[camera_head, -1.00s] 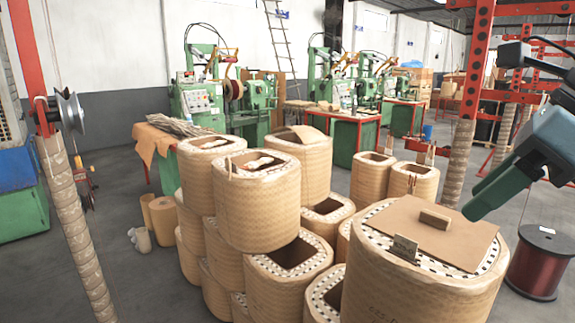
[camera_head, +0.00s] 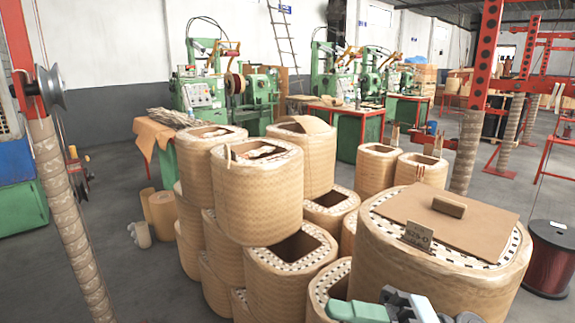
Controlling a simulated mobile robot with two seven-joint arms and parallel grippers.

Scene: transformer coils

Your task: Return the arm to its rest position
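A part of one of my arms (camera_head: 402,308), green and grey, shows at the bottom edge in front of the large wrapped coil. It is most likely my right arm. Its fingers cannot be made out, so I cannot tell whether that gripper is open or shut. My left gripper is not in view. The large coil (camera_head: 425,262) at the front right carries a brown board (camera_head: 440,222) with a small wooden block (camera_head: 449,207) on top and a small card (camera_head: 418,236) at its front edge.
Several wrapped coils (camera_head: 258,195) stand stacked in the middle. A red-wire spool (camera_head: 550,270) stands at the right. A wrapped post (camera_head: 75,215) rises at the left and a red rack (camera_head: 487,50) at the right. Green machines (camera_head: 205,92) stand behind. Floor at the lower left is clear.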

